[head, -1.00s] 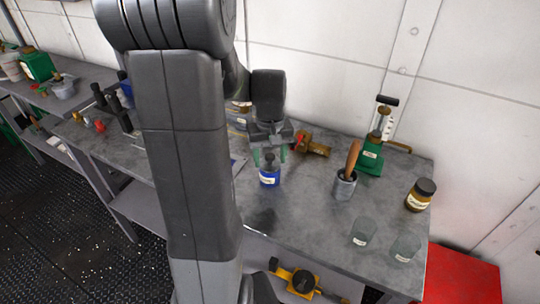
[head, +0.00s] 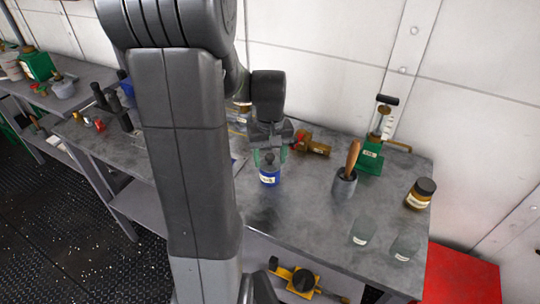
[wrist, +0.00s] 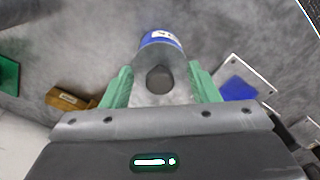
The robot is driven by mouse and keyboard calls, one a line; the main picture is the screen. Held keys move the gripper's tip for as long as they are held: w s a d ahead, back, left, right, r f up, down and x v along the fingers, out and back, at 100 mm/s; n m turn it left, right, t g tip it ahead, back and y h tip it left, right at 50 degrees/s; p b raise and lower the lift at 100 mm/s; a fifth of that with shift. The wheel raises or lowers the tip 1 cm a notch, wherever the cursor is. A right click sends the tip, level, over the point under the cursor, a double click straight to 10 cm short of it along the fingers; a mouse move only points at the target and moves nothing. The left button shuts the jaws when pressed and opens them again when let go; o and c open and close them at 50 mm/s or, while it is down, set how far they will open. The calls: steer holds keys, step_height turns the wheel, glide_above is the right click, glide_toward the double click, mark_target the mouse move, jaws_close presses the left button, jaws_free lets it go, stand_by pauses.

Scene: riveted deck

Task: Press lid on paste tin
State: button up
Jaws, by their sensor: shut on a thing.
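The blue paste tin (head: 270,179) with a pale label stands upright on the grey bench; it also shows in the wrist view (wrist: 156,38). A grey lid (wrist: 160,97) with a dark round knob (wrist: 159,78) sits between the green fingers of my gripper (head: 270,157), one finger on each side. My gripper (wrist: 161,72) is shut on the lid. The lid is over the tin's top in both views. Whether it is fully seated, or a thin gap is left, I cannot tell. My arm hides part of the bench to the left.
A brass fitting (head: 313,145) lies just right of my gripper. Farther right are a grey pot (head: 344,187) with a wooden handle, a green can (head: 371,157), a brown jar (head: 420,194) and two clear glasses (head: 362,232). The bench front is clear.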

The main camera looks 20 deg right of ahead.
steer(key=o, duration=1.5)
steer(key=shift+r, duration=0.1)
steer(key=shift+r+p, duration=2.9)
steer(key=shift+r, duration=0.55)
jaws_close()
